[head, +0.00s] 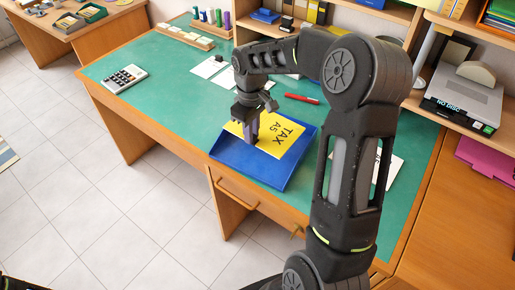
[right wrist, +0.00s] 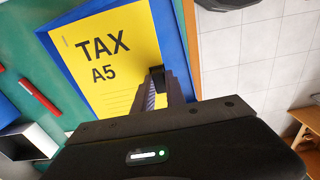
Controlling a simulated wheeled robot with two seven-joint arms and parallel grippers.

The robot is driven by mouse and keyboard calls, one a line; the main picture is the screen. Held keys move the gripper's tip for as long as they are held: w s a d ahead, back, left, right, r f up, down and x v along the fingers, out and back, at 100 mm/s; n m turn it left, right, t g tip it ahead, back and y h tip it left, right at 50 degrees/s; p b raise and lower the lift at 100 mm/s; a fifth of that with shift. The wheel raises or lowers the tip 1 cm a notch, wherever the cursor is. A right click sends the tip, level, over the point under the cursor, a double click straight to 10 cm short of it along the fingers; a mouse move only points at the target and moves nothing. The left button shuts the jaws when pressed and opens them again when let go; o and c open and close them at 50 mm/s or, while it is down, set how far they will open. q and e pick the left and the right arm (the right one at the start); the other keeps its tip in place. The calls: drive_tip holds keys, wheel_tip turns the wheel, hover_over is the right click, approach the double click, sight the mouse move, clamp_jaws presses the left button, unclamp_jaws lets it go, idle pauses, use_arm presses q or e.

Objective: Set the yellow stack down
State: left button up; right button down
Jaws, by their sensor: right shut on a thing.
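The yellow stack (head: 286,135), printed "TAX A5", is at the blue tray (head: 285,177) on the green desk. It lies flat or nearly so, within the tray's outline; I cannot tell whether it touches the tray floor. My right gripper (head: 253,137) is shut on the stack's near left edge. In the right wrist view the yellow stack (right wrist: 108,55) shows its printed face, with the gripper's fingers (right wrist: 158,88) at its edge and the blue tray (right wrist: 172,40) around it. My left gripper is not in view.
A calculator (head: 124,79) lies at the desk's left. A red pen (head: 302,99) and white papers (head: 208,67) lie behind the tray. A wooden holder (head: 184,37) stands at the back edge, and a grey device (head: 464,100) stands on the right shelf. The desk's left middle is clear.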

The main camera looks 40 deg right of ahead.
hover_over(252, 159)
drive_tip(key=shift+f, duration=2.2)
drive_tip(key=shift+f, duration=0.1)
drive_tip(key=shift+f+p, duration=0.3)
drive_tip(key=shift+f, duration=1.5)
drive_tip(key=shift+f, duration=0.15)
drive_tip(key=c, duration=1.4)
unclamp_jaws()
drive_tip(key=shift+o, duration=0.2)
wheel_tip(252, 159, up, 12)
drive_tip(key=shift+r+b, duration=0.2)
drive_tip(key=shift+b, duration=0.1)
